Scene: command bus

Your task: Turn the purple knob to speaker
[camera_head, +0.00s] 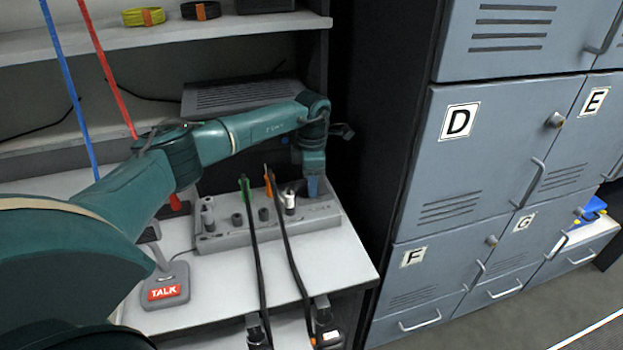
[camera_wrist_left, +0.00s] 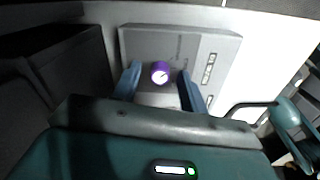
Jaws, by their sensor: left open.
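The purple knob (camera_wrist_left: 160,71) shows in the left wrist view, with a pale face and a thin dark pointer line. It sits on a grey control panel (camera_wrist_left: 140,40). The blue fingers of my left gripper (camera_wrist_left: 159,88) are open, one on each side of the knob, and gaps seem to show between them and it. In the head view my left gripper (camera_head: 313,187) points down at the right end of the grey panel (camera_head: 325,214) and hides the purple knob. The panel's lettering is too small to read. My right gripper is not in view.
Several grey knobs (camera_head: 237,221) and a black and white plug (camera_head: 290,201) stand left of the gripper. Black cables with green (camera_head: 245,188) and orange (camera_head: 268,182) ends cross the panel. A TALK microphone base (camera_head: 165,289) is in front. Lockers (camera_head: 480,150) stand right.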

